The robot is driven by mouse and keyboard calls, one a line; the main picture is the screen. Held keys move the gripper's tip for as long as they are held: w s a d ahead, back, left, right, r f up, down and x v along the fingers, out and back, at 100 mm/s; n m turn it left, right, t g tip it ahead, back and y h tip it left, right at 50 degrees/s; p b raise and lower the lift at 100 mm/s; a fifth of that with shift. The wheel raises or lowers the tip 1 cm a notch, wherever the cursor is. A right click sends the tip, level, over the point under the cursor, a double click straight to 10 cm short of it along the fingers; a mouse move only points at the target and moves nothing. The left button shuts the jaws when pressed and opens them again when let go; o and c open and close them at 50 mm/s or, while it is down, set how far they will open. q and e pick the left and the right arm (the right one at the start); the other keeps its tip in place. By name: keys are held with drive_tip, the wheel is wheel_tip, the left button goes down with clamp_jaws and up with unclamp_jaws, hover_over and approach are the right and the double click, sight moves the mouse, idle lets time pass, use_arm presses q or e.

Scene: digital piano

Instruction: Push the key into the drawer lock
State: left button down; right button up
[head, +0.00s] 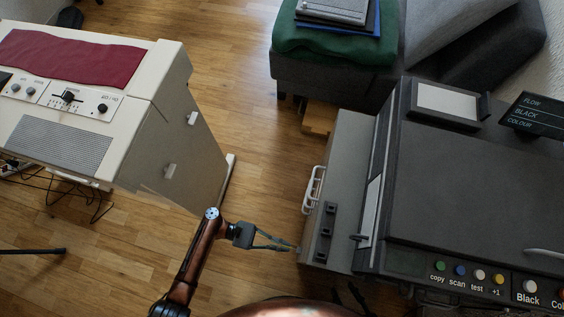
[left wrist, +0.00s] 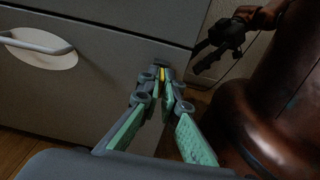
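My left gripper (head: 288,246) is shut on a small yellow key (left wrist: 162,74). The fingers also show in the left wrist view (left wrist: 164,92). They hold the key at the grey drawer front (left wrist: 90,85), close under the seam near its right edge. A small dark spot around the key tip looks like the lock, but I cannot tell if the tip is inside it. The drawer's white handle (left wrist: 38,42) is at the left. My right gripper (left wrist: 215,45) shows dark in the left wrist view, its fingers apart and empty.
The drawer cabinet with its white handle (head: 314,188) stands beside a large dark copier (head: 460,190). A white cabinet with a red cloth (head: 70,58) stands at the left. A grey seat with a green cushion (head: 335,45) is behind. Wooden floor (head: 245,130) lies free between them.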

use_arm(q)
drive_tip(key=shift+s+d, duration=0.25)
drive_tip(key=shift+d, duration=0.45)
drive_tip(key=c, duration=2.6)
unclamp_jaws()
drive_tip(key=o, duration=0.5)
drive_tip(key=shift+w+a, duration=0.1)
drive_tip(key=shift+a, duration=0.05)
drive_tip(key=v, duration=0.4)
drive_tip(key=shift+w+a, duration=0.15)
drive_tip(key=shift+a, duration=0.2)
